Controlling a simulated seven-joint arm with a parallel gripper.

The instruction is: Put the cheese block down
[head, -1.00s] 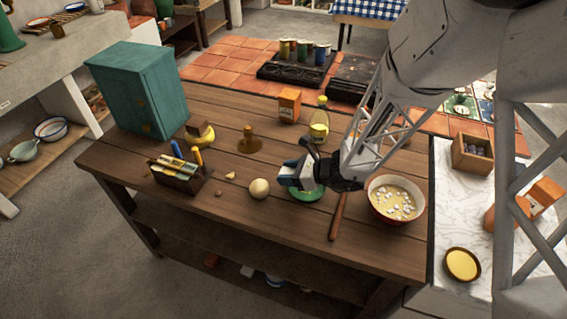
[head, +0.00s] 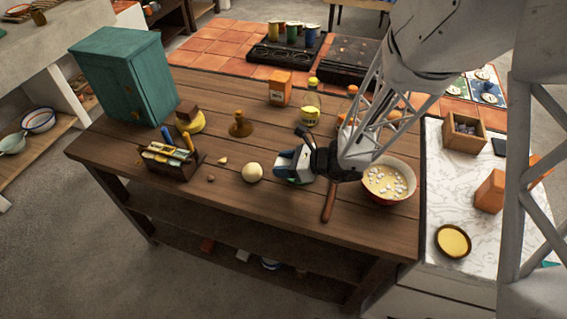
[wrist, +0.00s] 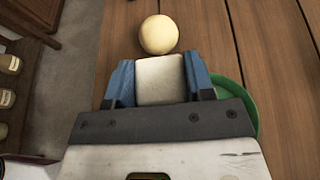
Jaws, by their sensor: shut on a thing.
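My gripper (head: 279,171) is low over the wooden table, between a round pale ball and the red-rimmed bowl. In the wrist view its blue fingers (wrist: 160,82) are shut on a cream block (wrist: 160,77), which looks like the cheese block. In the head view the block is hidden by the gripper. A green dish (wrist: 236,91) lies beneath and to the right of the fingers in the wrist view. I cannot tell whether the block touches the dish or the table.
The pale ball (head: 252,173) sits just beyond the fingertips. A bowl of yellow liquid with white bits (head: 388,182) and a brown wooden handle (head: 328,205) are to the right. A caddy (head: 170,165), banana (head: 191,124) and teal cabinet (head: 125,80) stand left.

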